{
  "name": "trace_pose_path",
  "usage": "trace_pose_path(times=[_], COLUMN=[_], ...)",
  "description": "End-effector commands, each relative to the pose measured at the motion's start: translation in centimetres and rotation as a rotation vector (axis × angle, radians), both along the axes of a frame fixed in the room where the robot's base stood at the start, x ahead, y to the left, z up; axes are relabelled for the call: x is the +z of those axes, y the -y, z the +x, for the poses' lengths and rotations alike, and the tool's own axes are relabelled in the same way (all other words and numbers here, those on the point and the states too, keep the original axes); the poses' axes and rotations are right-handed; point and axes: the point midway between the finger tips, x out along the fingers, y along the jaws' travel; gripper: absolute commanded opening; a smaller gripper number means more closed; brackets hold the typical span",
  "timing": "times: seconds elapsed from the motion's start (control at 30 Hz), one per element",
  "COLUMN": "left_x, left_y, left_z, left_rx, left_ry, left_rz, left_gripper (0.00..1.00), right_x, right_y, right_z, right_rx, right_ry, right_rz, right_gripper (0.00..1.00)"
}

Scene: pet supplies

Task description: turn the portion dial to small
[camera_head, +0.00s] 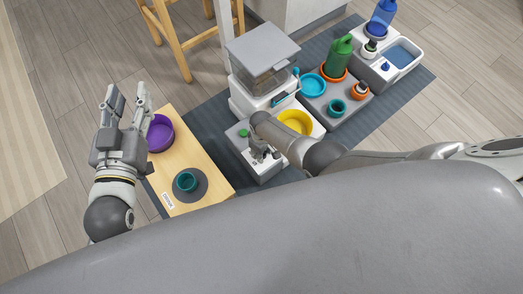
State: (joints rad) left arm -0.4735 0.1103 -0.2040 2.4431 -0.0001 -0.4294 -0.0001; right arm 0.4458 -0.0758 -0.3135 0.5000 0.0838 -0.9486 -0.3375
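A grey and white feeder (262,48) with a clear-sided hopper stands at the upper middle, with a yellow bowl (296,121) in front of it. A low grey box (240,145) with a green round mark (243,133) stands in front of the feeder. My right gripper (264,156) points down over this box, its arm coming in from the right. It is small and partly hidden by its own wrist, so I cannot tell its opening. I cannot make out the portion dial or its setting. My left gripper (127,97) is open and empty, left of the wooden board.
A purple bowl (160,133) and a teal cup (187,181) on a grey disc sit on the wooden board (206,160). Right of the feeder are a blue bowl (313,85), a green bottle (340,55) and a water tray (402,55). A wooden stool (180,40) stands behind.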

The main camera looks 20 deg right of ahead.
Motion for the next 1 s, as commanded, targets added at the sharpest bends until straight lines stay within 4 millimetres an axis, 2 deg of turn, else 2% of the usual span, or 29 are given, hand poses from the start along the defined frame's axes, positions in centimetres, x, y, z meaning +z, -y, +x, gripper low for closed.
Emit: trace_pose_path(times=[0.57, 1.0], left_x=[-0.52, -0.07], left_y=[-0.09, -0.09], left_z=[-0.09, -0.05], left_rx=[0.002, 0.002], left_ry=[-0.027, 0.000], left_rz=[0.007, 0.000], left_gripper=[0.40, 0.40], right_x=[-0.03, -0.05], right_y=[0.07, 0.06], right_z=[-0.03, -0.05], right_rx=[0.547, 0.961], right_ry=[-0.001, -0.001], right_rz=[0.000, 0.000], right_gripper=[0.11, 0.11])
